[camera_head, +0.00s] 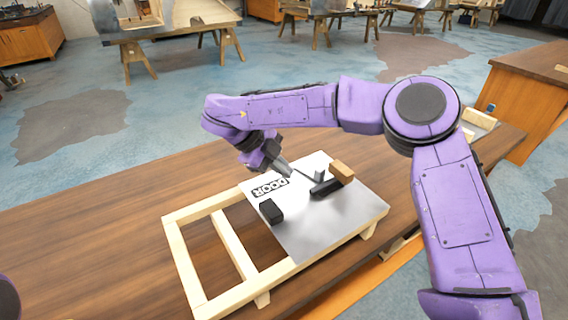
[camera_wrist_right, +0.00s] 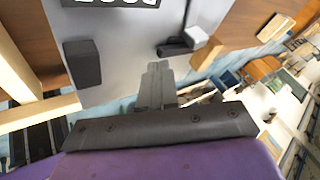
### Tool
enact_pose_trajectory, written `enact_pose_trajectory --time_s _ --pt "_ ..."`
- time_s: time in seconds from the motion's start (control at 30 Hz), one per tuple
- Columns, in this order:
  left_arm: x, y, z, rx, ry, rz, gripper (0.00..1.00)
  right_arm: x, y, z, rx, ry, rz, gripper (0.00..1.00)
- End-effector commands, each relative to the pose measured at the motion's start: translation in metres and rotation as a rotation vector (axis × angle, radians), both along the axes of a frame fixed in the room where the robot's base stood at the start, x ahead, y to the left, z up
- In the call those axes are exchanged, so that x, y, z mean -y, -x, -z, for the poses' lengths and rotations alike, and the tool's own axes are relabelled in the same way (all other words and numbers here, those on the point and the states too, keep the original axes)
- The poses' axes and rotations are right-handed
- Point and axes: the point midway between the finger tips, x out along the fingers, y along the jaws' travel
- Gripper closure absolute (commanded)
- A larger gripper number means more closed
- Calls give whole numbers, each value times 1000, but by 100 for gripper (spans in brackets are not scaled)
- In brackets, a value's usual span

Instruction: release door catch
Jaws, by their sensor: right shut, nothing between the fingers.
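A light metal door panel (camera_head: 340,215) marked DOOR lies on a pale wooden frame (camera_head: 187,262) on the workbench. On the panel are a black block (camera_head: 271,211), a black bar (camera_head: 326,187) with a small grey piece (camera_head: 320,175) beside it, and a tan wooden block (camera_head: 342,171). My right gripper (camera_head: 287,172) is over the panel's far edge, close to the DOOR lettering, with its fingers together and empty. In the right wrist view the gripper (camera_wrist_right: 157,75) points between the black block (camera_wrist_right: 82,63) and the black bar (camera_wrist_right: 173,48). Whether it touches the panel cannot be told. My left gripper is out of view.
The brown workbench (camera_head: 90,240) has free room left of the frame. My right arm reaches across above the bench. Other wooden benches (camera_head: 170,45) and an orange cabinet (camera_head: 535,100) stand farther off on the blue-grey floor.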

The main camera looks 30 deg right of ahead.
Motion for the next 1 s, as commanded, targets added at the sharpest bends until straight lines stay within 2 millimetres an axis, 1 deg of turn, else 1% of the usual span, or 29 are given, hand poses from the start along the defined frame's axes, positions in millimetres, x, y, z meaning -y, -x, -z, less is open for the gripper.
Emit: enact_pose_trajectory --time_s 0.03,0.2,0.27,0.3,0.4,0.53,0.63,0.9,1.0 --pt "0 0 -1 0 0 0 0 7 3 9 -4 -4 1 100" --pt "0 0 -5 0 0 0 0 29 10 38 -4 -3 3 100" --pt "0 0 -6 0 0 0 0 36 12 48 -3 -2 2 100" --pt "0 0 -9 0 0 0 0 42 12 50 -2 -3 3 100" --pt "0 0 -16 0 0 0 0 58 4 47 2 -1 5 100" --pt "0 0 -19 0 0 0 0 70 -1 49 2 -1 2 100" --pt "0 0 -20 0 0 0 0 74 -3 49 2 0 2 100" --pt "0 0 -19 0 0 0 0 74 -3 50 2 0 1 100" --pt "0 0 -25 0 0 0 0 78 -3 47 1 0 -38 100"
